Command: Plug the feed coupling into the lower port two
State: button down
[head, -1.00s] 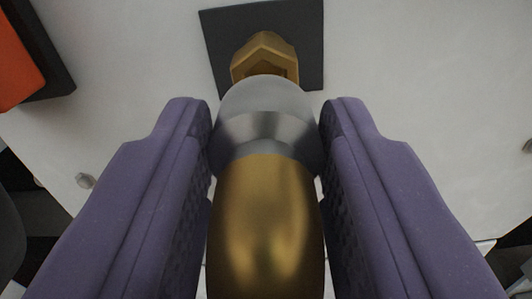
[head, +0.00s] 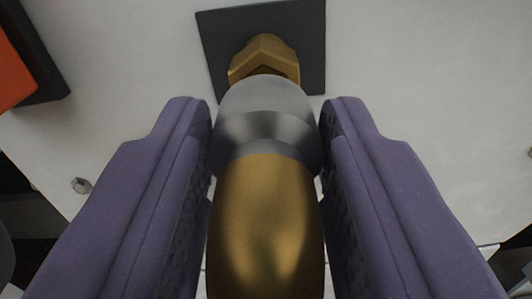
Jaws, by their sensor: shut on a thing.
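My gripper (head: 266,140) has two purple fingers, shut on the feed coupling (head: 266,215), a brass body with a silver collar at its far end. The coupling points away from me toward a brass hex port (head: 265,57) on a dark square plate (head: 308,45). The silver end overlaps the lower part of the port in the picture and hides its opening. I cannot tell whether the two touch. No label shows which port this is.
The plate sits on a pale panel (head: 420,70). An orange block on a dark backing (head: 14,70) is at the upper left. Small bolt heads show on the panel, one (head: 80,185) at the left. The panel beside the plate is bare.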

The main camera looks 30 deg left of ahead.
jog(key=shift+x, duration=1)
jog(key=c, duration=0.6)
grip_release()
jog(key=shift+s, duration=0.1)
jog(key=shift+p+v, duration=0.65)
jog(key=shift+v, duration=3.25)
